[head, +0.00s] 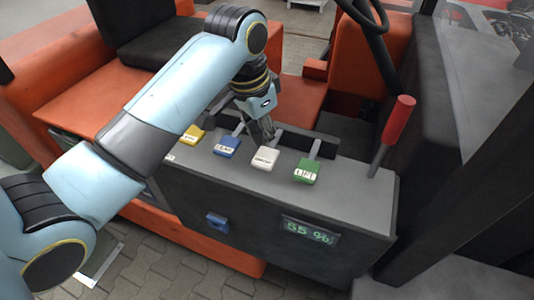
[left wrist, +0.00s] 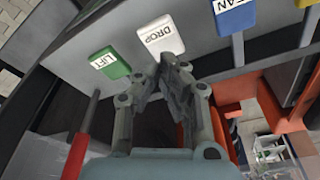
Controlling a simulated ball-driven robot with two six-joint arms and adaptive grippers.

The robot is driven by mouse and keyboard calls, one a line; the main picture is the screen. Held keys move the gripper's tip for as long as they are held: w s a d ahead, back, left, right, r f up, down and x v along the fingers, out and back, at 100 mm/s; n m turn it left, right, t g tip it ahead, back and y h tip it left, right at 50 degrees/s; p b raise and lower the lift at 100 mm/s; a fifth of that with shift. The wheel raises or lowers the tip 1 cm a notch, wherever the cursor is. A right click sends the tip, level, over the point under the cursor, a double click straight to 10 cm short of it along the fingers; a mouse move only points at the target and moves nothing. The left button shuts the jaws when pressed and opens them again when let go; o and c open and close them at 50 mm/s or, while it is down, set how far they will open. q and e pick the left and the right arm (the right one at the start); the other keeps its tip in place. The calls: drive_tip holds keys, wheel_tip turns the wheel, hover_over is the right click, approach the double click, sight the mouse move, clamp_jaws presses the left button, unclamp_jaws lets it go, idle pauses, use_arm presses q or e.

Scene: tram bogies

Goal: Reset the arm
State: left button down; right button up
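My left arm comes in from the left in the head view. My left gripper (head: 263,128) points down just behind the white lever knob (head: 265,158), close to its stem. In the left wrist view the left gripper (left wrist: 170,62) has its fingertips together beside the white knob (left wrist: 160,36), marked DROP. Its fingers look shut with nothing clearly held. The fingers hide the white lever's stem, so I cannot tell whether they touch it. My right gripper is in neither view.
Beside the white knob are a green LIFT knob (head: 307,171), a blue knob (head: 227,147) and a yellow knob (head: 192,135). A red-handled lever (head: 398,120) rises at right. The grey console (head: 345,205) has a display (head: 311,231) reading 55 %. A steering wheel (head: 370,15) and black seat (head: 165,45) stand behind.

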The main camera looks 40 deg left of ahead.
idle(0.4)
use_arm(q)
drive_tip(key=s+a+r+n+t+y, duration=0.1)
drive_tip(key=s+r, duration=0.1)
drive_tip(key=s, duration=0.8)
drive_tip(key=s+r+n+y, duration=0.1)
drive_tip(key=s+r, duration=0.1)
drive_tip(key=s, duration=0.7)
wheel_tip(320, 180, down, 37)
drive_tip(key=a+b, duration=0.2)
drive_tip(key=b, duration=1)
drive_tip(key=s+f+b, duration=0.4)
drive_tip(key=s+f, duration=0.2)
drive_tip(key=f, duration=0.4)
drive_tip(key=s+a+f+g+b, duration=0.1)
drive_tip(key=s+f+b, duration=0.3)
drive_tip(key=s+f, duration=0.3)
drive_tip(key=s+f+n+g+b, duration=0.1)
drive_tip(key=s+f+b, duration=0.3)
drive_tip(key=f, duration=0.9)
drive_tip(key=s, duration=0.3)
drive_tip(key=shift+s+a+h, duration=0.25)
drive_tip(key=shift+h, duration=0.05)
